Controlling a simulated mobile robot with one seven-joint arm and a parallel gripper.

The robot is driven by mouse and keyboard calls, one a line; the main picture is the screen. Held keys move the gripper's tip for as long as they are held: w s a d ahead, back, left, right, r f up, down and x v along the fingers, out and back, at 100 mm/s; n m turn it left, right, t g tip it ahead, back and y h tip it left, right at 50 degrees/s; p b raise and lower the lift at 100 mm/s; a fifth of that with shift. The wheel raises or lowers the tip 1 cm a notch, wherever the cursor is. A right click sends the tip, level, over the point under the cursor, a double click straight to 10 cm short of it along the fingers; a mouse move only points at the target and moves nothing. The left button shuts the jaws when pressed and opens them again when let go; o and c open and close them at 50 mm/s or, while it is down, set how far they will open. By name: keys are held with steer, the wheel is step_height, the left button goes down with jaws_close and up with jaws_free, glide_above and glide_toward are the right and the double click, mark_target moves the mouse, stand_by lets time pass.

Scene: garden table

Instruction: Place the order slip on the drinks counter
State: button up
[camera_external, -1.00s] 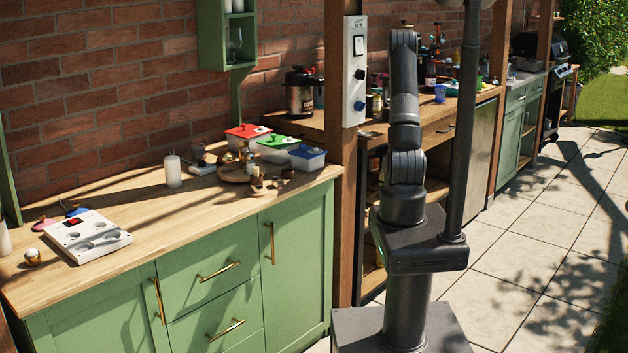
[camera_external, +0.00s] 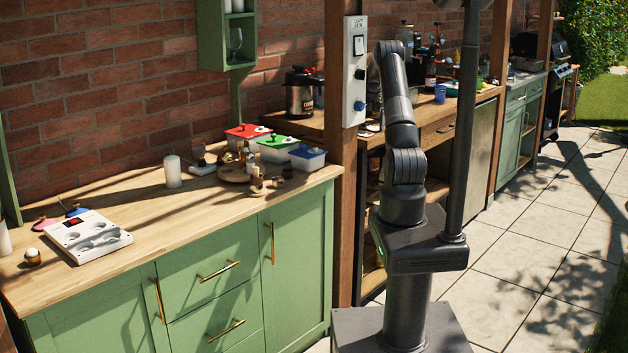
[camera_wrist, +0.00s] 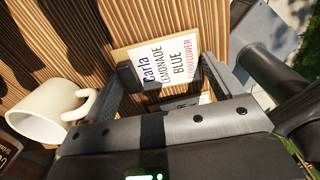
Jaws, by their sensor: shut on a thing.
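The order slip (camera_wrist: 170,62) shows in the wrist view as a white card with a tan edge, printed "Carla", "LEMONADE", "BLUE" and a red line that ends in "FLOWER". It lies between the fingertips of my gripper (camera_wrist: 178,78), which is shut on it. A second pale lettered piece (camera_wrist: 180,103) shows partly between the fingers, closer to the palm. In the outside view the gripper and slip are hidden behind my arm. The drinks counter (camera_external: 275,120) is the wooden top behind the arm; its ribbed-looking wood (camera_wrist: 215,25) shows below the slip in the wrist view.
A white mug (camera_wrist: 50,110) stands close to the left of my gripper in the wrist view. In the outside view, a steel urn (camera_external: 300,95), a blue cup (camera_external: 440,93) and bottles (camera_external: 430,70) stand on the counter. A post (camera_external: 341,180) rises left of my arm.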

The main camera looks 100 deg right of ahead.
mark_target(372, 128)
steer(key=shift+f, duration=0.1)
steer(key=o, duration=0.8)
step_height(372, 128, up, 12)
steer(key=shift+r, duration=0.2)
stand_by(0.5)
